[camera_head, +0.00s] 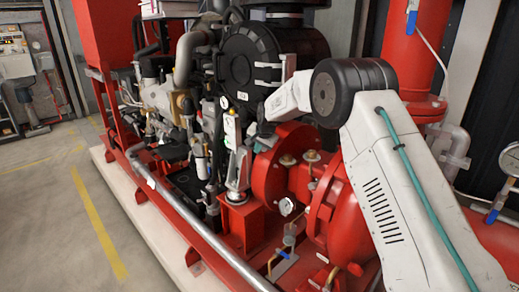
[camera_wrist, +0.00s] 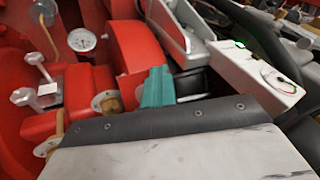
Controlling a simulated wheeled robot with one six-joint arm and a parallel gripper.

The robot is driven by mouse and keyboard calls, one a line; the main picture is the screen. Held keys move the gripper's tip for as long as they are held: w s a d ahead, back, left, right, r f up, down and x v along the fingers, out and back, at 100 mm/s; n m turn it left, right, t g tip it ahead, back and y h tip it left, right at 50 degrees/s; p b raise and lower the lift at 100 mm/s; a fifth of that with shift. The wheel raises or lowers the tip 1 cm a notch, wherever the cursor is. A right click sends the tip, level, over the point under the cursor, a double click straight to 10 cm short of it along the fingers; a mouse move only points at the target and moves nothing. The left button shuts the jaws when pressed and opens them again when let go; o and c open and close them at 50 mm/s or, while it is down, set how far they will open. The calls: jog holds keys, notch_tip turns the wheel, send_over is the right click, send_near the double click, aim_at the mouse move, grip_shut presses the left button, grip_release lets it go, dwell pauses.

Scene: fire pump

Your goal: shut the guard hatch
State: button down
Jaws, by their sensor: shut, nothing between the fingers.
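My gripper (camera_head: 264,140) is at the end of my white arm, between the red pump housing and the black engine. Its teal fingers (camera_wrist: 157,88) are together and empty in the wrist view. A grey metal piece with raised sides (camera_wrist: 184,42), which looks like the guard hatch, lies just beyond the fingers. In the head view a light grey upright part (camera_head: 239,168) left of my gripper seems to be the same piece. I cannot tell its hinge or how far open it is. Contact with the fingers is not clear.
A white box with a green light (camera_wrist: 258,75) stands close to the right of the fingers. Hoses and the black engine (camera_head: 255,65) crowd the back. The floor at left is clear.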

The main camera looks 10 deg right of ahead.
jog(key=shift+a, duration=0.2)
jog(key=a+v, duration=0.1)
jog(key=v, duration=0.6)
jog(key=m+t+y, duration=0.1)
jog(key=m+y, duration=0.6)
jog(key=m, duration=1.2)
send_near(274, 150)
jog(key=s+d, duration=0.2)
jog(key=s, duration=0.5)
jog(key=shift+t, duration=0.3)
jog(key=shift+w+a+f, duration=0.65)
jog(key=shift+w+a, duration=0.7)
jog(key=shift+a, duration=0.2)
jog(key=shift+w+a+f, duration=0.65)
jog(key=shift+w+a, duration=0.7)
jog(key=shift+a, duration=0.25)
jog(key=shift+w+a+f, duration=0.65)
jog(key=shift+w+a, duration=0.7)
jog(key=shift+a, duration=0.2)
